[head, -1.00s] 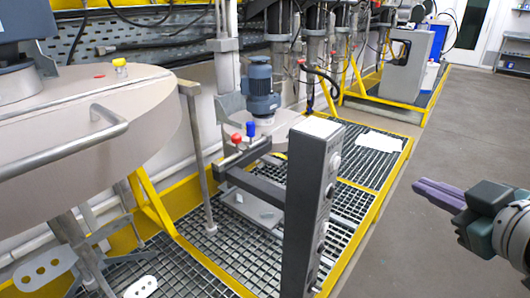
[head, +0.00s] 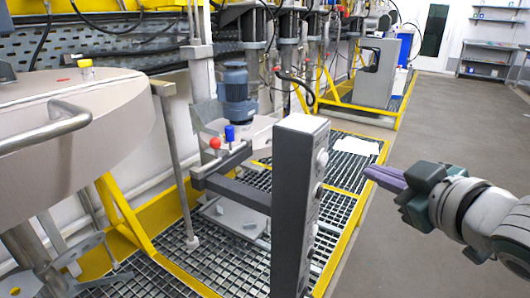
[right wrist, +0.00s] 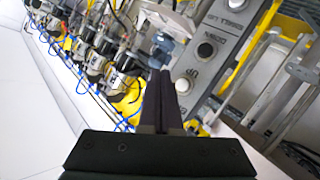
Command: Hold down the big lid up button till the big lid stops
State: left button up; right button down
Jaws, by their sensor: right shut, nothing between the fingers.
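A grey control post (head: 297,210) stands in the middle of the head view, with round buttons (head: 320,160) on its right-hand face, seen edge-on. In the right wrist view the panel (right wrist: 215,30) shows round buttons, one (right wrist: 183,85) beside a label that seems to read "UP". Which button is for the big lid, I cannot tell. A big round beige lid-like body (head: 70,125) with a bar handle is at the left. My right gripper (head: 368,173) is shut and empty, right of the post and apart from it. Its closed fingers also show in the wrist view (right wrist: 160,82). My left gripper is not in view.
A blue motor (head: 235,95) and red and blue knobs (head: 229,133) are behind the post. Yellow-edged grating (head: 215,270) lies under the post. The grey floor (head: 440,130) to the right is open.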

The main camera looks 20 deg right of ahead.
aim_at(322, 159)
jog(key=shift+w+a+b, duration=0.5)
jog(key=shift+w+a, duration=1.1)
jog(key=shift+w, duration=0.3)
dwell(0.7)
jog(key=shift+w+a, duration=0.3)
